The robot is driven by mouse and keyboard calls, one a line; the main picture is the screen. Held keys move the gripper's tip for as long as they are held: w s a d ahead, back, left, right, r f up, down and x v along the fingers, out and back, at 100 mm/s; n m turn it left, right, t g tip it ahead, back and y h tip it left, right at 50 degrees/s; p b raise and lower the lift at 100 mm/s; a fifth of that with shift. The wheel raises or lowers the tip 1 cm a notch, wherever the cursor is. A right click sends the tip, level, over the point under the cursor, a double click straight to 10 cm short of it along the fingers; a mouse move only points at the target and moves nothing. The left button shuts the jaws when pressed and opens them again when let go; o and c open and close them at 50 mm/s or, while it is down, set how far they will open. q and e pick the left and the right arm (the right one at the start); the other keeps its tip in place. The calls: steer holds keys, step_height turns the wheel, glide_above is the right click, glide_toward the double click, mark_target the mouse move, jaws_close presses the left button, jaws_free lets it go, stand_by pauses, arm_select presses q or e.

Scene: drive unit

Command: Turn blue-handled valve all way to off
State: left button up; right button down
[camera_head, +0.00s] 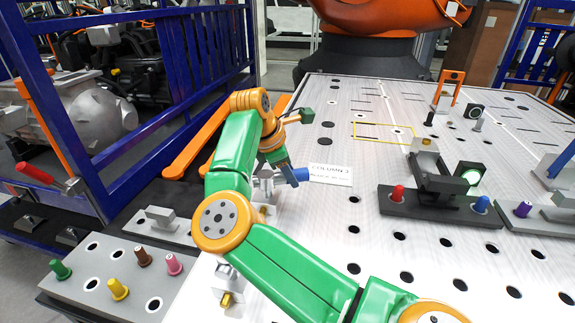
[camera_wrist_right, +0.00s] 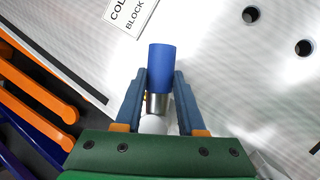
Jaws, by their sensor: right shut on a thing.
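The blue-handled valve shows as a blue cylindrical handle (camera_head: 301,174) at the left edge of the perforated table, beside the white label card. In the right wrist view the blue handle (camera_wrist_right: 160,68) points away from my palm, with a silver collar below it. My right gripper (camera_head: 289,173) reaches over the valve from the green and orange arm. Its two blue fingers (camera_wrist_right: 158,82) lie either side of the handle and collar and are shut on it. The arm and gripper hide much of the valve body in the head view. My left gripper is not in view.
A label card (camera_head: 331,174) lies right of the valve. A dark fixture (camera_head: 440,205) with red and blue knobs stands further right. A grey block with coloured pegs (camera_head: 118,289) is at lower left. A blue frame (camera_head: 165,70) borders the left. The table's middle (camera_head: 365,100) is mostly clear.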

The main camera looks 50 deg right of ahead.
steer(key=m, duration=0.2)
steer(key=s+a+m+g+p, duration=0.1)
steer(key=shift+s+a+m+g, duration=0.15)
steer(key=shift+m+g, duration=0.15)
steer(key=shift+m, duration=0.1)
steer(key=shift+s+a+m+g+y+p, duration=0.15)
steer(key=shift+a+m+g+y+p, duration=0.25)
steer(key=shift+m, duration=0.3)
steer(key=shift+f, duration=0.1)
steer(key=c, duration=0.5)
jaws_free()
steer(key=shift+s, duration=0.1)
steer(key=v, duration=0.7)
